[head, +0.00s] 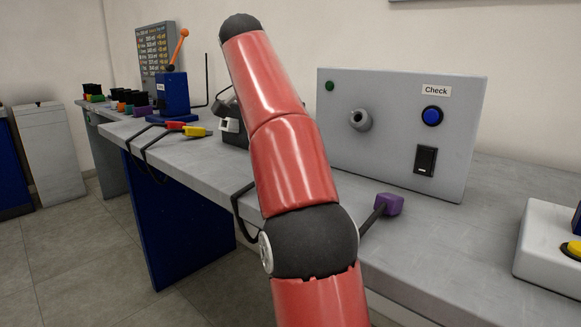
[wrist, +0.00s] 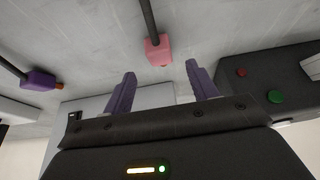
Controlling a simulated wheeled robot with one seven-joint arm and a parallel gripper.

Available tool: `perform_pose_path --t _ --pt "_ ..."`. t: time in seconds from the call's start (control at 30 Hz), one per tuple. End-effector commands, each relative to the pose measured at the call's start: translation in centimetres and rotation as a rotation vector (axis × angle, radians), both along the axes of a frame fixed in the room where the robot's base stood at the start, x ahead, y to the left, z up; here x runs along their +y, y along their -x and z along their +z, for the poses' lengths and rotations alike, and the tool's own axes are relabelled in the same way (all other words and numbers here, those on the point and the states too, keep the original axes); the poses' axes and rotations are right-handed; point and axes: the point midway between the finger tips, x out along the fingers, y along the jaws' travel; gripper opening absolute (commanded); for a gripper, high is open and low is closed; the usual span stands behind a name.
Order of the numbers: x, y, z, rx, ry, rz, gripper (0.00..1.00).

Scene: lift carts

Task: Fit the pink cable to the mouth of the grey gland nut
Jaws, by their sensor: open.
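The pink cable end (wrist: 158,50) is a block on a dark cord, lying on the grey bench in the wrist view. My gripper (wrist: 160,69) is open, its two purple fingers apart, with the pink block just beyond the fingertips and between their lines. Nothing is held. In the head view my arm hides both the gripper and the pink cable. The grey gland nut (head: 361,119) is a round fitting sticking out of the front of the grey panel (head: 395,85); its mouth looks empty.
The panel also has a blue button (head: 432,115) under a Check label and a black switch (head: 425,160). A purple cable end (head: 389,204) lies in front of it. Red (head: 176,126) and yellow (head: 194,131) cable ends lie left. A white box (head: 540,245) stands right.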

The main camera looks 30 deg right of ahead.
Motion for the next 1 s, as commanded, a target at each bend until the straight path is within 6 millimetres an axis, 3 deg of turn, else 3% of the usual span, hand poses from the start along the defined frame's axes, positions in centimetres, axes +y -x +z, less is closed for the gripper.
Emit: perform_pose_path --t 0.27,0.63,0.93,1.0 --pt "-0.4 -0.1 -1.3 0.002 0.0 0.001 0.58" --pt "-2.0 -0.8 -5.3 0.001 -0.002 0.001 0.58" --pt "-2.2 -0.9 -5.8 0.0 -0.001 0.001 0.58" --pt "-2.2 -0.9 -5.8 0.0 -0.001 0.001 0.52"
